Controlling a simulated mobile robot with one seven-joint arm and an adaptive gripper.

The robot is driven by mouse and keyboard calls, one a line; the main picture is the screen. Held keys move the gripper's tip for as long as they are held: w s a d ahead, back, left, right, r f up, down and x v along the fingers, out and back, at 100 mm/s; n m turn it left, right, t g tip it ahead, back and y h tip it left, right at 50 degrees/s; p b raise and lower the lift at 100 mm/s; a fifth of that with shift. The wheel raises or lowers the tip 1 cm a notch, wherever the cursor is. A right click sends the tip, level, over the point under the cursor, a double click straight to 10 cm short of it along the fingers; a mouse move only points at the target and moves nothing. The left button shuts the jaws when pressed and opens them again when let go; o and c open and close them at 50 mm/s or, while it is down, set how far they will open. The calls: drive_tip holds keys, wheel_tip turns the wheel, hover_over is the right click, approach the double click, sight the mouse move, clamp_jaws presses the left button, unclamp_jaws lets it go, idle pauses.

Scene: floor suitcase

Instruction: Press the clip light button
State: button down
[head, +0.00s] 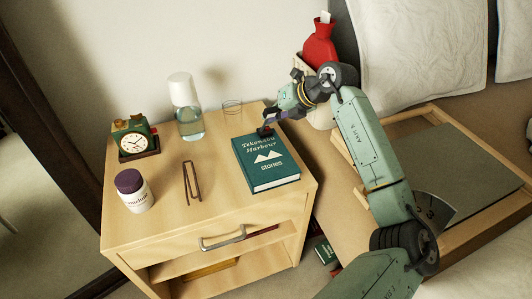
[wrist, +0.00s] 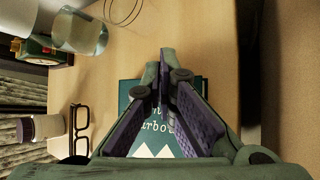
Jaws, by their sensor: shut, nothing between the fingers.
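The clip light is not clear in either view. My gripper (head: 270,119) is shut and empty, just above and behind that edge, pointing down. In the wrist view, my gripper's purple-padded fingers (wrist: 168,62) cover the middle of the book (wrist: 155,152) and hide its top edge there. No button can be made out.
A red hot water bottle (head: 320,45) stands behind my arm. The nightstand's front middle is clear.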

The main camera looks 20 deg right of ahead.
wheel_tip(320, 180, up, 6)
drive_tip(key=p, duration=0.3)
idle(0.3)
